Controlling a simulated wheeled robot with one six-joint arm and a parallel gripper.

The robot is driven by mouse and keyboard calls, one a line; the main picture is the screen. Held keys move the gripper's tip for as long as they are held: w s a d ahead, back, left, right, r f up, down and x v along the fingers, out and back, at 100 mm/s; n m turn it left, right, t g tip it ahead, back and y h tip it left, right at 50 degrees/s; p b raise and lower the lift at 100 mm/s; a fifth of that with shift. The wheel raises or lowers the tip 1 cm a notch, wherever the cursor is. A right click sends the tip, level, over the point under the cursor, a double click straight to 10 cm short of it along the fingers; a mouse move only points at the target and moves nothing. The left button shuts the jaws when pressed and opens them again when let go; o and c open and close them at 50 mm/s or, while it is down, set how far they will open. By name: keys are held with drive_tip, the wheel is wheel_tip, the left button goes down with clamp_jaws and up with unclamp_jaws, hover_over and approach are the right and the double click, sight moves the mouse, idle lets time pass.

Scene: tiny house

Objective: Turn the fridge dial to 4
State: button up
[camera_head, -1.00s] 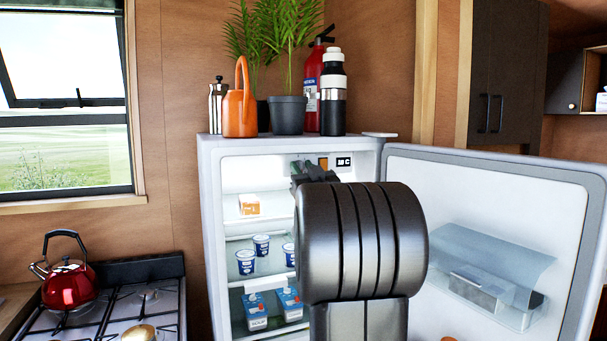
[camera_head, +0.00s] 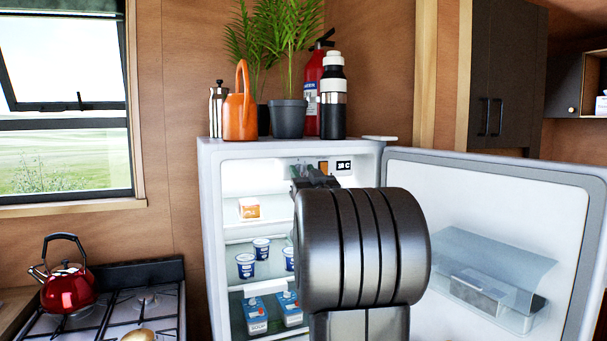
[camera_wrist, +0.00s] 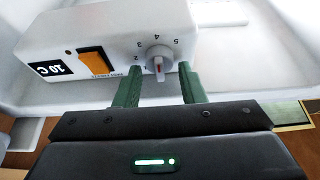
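The fridge dial (camera_wrist: 158,60) is a round white-grey knob on the white control box (camera_wrist: 105,45) in the wrist view. Printed numbers up to 5 curve around it. A ridge with a red mark runs roughly up and down in the picture, with the red mark toward its lower part; the number it points to is unclear. My gripper (camera_wrist: 160,70) is open, its green fingers on either side of the dial's lower part, with a gap visible; contact cannot be told. In the head view my gripper (camera_head: 315,174) is at the fridge top, and my arm hides the dial.
The fridge door (camera_head: 420,180) stands open at right. Shelves hold yogurt cups (camera_head: 245,264) and blue cartons (camera_head: 256,315). Plants and bottles stand on the fridge.

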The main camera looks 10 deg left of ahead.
drive_tip(key=b+v, duration=0.3)
drive_tip(key=v, duration=1)
drive_tip(key=shift+s, duration=0.25)
drive_tip(key=shift+d+f, duration=0.15)
drive_tip(key=p+x, duration=0.3)
drive_tip(key=x, duration=1.1)
drive_tip(key=shift+s, duration=0.1)
